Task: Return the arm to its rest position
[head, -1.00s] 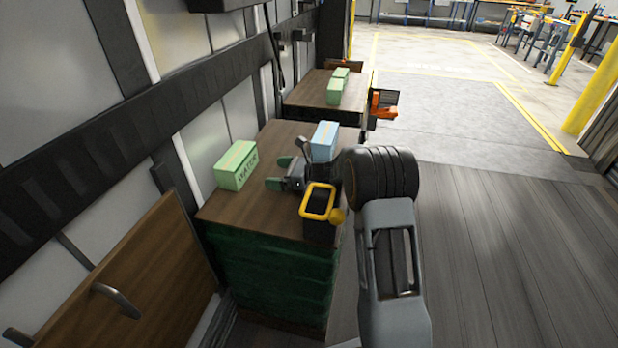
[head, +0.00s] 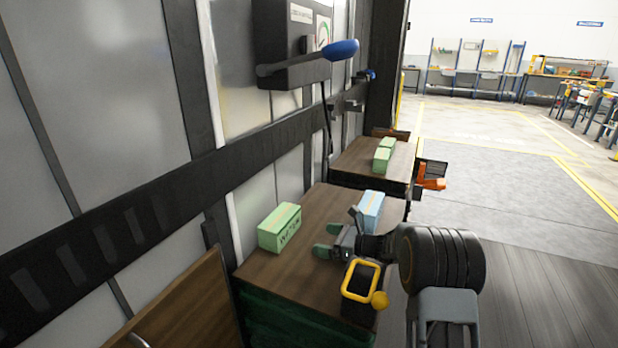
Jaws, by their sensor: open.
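My gripper (head: 327,241) is above the near brown-topped table (head: 268,267). Its two green fingertips point left, spread apart with nothing between them. The arm reaches in from the right, with a dark ribbed joint beside the table. A green box marked WATER (head: 281,228) sits on the table, left of my fingertips and apart from them. A light blue box (head: 369,211) stands behind my gripper, its lower part partly hidden by the arm. I cannot tell how high my gripper is above the tabletop.
A wall box with a gauge and a blue-knobbed lever (head: 341,49) is at the upper left. A second table (head: 350,160) behind holds green boxes (head: 383,158). An orange item (head: 433,184) is beside it. Floor (head: 495,190) to the right is clear.

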